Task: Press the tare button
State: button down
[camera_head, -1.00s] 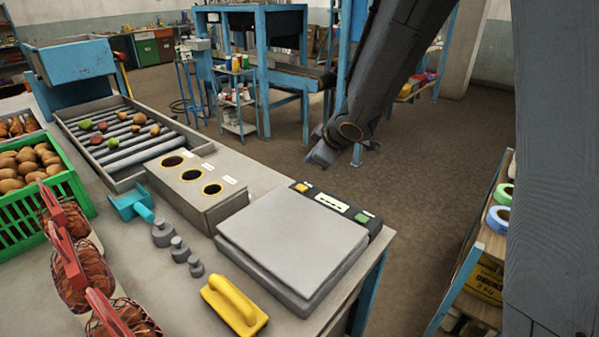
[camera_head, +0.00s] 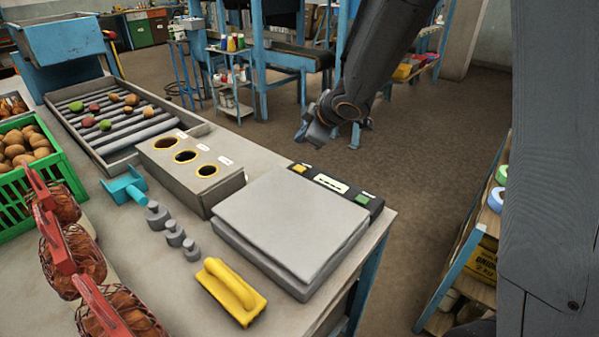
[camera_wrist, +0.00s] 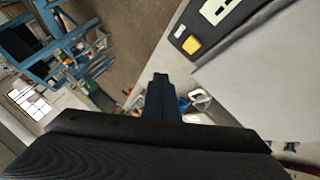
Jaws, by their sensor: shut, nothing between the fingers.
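A grey scale (camera_head: 290,232) with a flat plate stands at the table's near right corner. Its black panel (camera_head: 337,192) along the far right edge carries a yellow button (camera_head: 299,169), a pale display (camera_head: 331,184) and a green button (camera_head: 362,199). Which button is tare cannot be read. My gripper (camera_head: 306,134) is shut and empty, in the air beyond the panel, apart from it. In the wrist view the shut fingers (camera_wrist: 160,82) show at the middle, with the yellow button (camera_wrist: 191,45) and display (camera_wrist: 216,10) at the upper right.
On the table are a box with three holes (camera_head: 188,180), several grey weights (camera_head: 157,214), a yellow-handled tool (camera_head: 231,290), a blue scoop (camera_head: 126,186), red-netted sacks (camera_head: 83,262) and a green crate (camera_head: 66,176). A shelf (camera_head: 462,262) stands at the right.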

jog(key=b, duration=0.5)
send_over(302, 170)
notch_tip(302, 170, down, 4)
jog(key=shift+f, duration=0.15)
jog(key=shift+f+b, duration=1)
jog(key=shift+f, duration=0.25)
jog(key=shift+f, duration=0.15)
dwell(0.5)
jog(key=shift+f+b, duration=0.3)
jog(key=shift+f+b, duration=0.4)
jog(key=shift+f, duration=0.05)
dwell(0.8)
jog(key=shift+r, duration=0.1)
jog(key=shift+r+p, duration=0.8)
jog(key=shift+p, duration=0.35)
